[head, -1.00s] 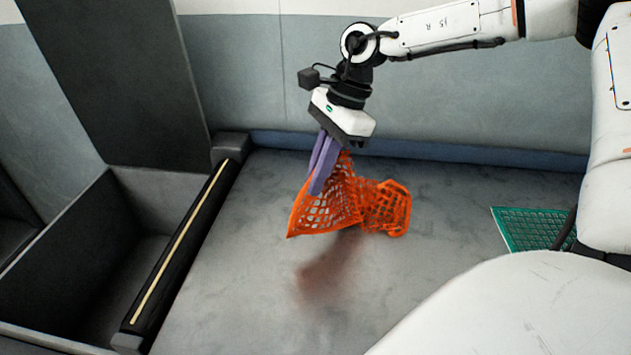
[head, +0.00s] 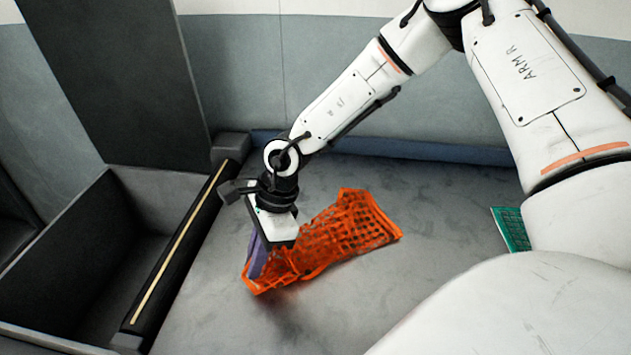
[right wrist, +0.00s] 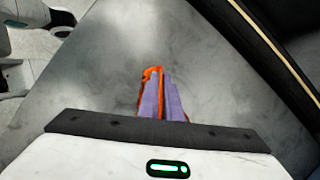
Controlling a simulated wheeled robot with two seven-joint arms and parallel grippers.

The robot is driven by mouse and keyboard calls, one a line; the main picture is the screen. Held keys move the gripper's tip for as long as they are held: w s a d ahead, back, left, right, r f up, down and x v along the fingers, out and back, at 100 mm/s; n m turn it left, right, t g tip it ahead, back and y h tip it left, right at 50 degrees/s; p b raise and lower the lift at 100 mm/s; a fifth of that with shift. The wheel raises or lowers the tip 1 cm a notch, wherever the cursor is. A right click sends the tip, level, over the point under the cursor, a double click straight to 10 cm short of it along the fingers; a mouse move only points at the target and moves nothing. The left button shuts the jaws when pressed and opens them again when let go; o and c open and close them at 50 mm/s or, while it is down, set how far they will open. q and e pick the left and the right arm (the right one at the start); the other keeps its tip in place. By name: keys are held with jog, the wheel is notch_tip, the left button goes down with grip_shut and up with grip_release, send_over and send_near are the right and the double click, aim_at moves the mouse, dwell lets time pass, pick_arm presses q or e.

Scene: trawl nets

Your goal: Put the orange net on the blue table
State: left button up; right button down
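The orange net (head: 345,235) is a stiff open mesh. It hangs from my right gripper (head: 254,270) and stretches to the right of it, over the grey surface (head: 440,215). My right gripper's purple fingers are closed on the net's left end. In the right wrist view, a strip of the orange net (right wrist: 152,73) shows between the two purple fingers (right wrist: 161,98). I cannot tell whether the net's lower edge touches the surface. My left gripper is not in view. I see no clearly blue table; only a bluish strip (head: 400,147) runs along the back.
A green net (head: 511,228) lies at the right, partly hidden by my arm. A black rail with a yellow strip (head: 180,245) borders the surface at the left, with a dark bin (head: 75,255) beyond it. A dark column (head: 115,80) and a wall stand behind.

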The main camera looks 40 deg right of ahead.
jog(key=shift+w+a+f, duration=0.15)
jog(key=shift+a+f, duration=1.05)
jog(key=shift+a, duration=0.1)
jog(key=c, duration=1.6)
grip_release()
jog(key=shift+o, duration=0.2)
